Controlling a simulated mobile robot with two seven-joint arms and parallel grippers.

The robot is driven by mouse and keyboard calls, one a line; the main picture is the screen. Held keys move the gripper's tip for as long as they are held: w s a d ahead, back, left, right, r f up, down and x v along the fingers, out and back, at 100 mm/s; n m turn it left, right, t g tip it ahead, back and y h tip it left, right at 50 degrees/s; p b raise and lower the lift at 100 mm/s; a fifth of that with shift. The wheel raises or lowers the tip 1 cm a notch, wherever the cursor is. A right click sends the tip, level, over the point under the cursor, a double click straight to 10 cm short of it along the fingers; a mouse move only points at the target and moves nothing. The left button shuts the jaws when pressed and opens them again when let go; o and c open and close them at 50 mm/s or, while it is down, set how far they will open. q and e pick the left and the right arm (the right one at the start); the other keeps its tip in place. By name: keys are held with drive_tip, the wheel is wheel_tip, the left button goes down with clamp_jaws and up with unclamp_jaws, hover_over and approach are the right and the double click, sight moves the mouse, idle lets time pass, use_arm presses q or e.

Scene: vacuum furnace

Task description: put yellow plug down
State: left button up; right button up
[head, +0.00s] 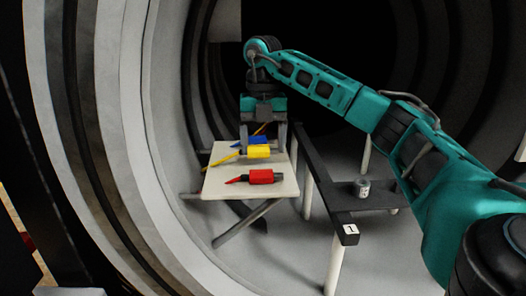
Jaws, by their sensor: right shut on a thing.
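The yellow plug (258,152) has a short thick body with a thin yellow tip pointing left. My right gripper (263,148) points straight down over the pale table (276,188), with its fingers on either side of the yellow plug's body, shut on it. The plug is at or just above the table top; I cannot tell if it touches. A red plug (261,177) lies nearer the front of the table, apart from the gripper. A blue plug (257,141) lies behind the yellow one, partly hidden by the gripper. My left gripper is not in view.
A dark rail frame (318,179) on pale posts stands right of the table, with a label (350,229) at its near end. A small metal cylinder (361,187) stands on its dark shelf. The curved furnace wall (122,120) closes in on the left.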

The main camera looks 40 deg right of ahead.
drive_tip(key=shift+f, duration=1.25)
drive_tip(key=o, duration=1.1)
drive_tip(key=shift+f, duration=0.1)
wheel_tip(320, 180, up, 12)
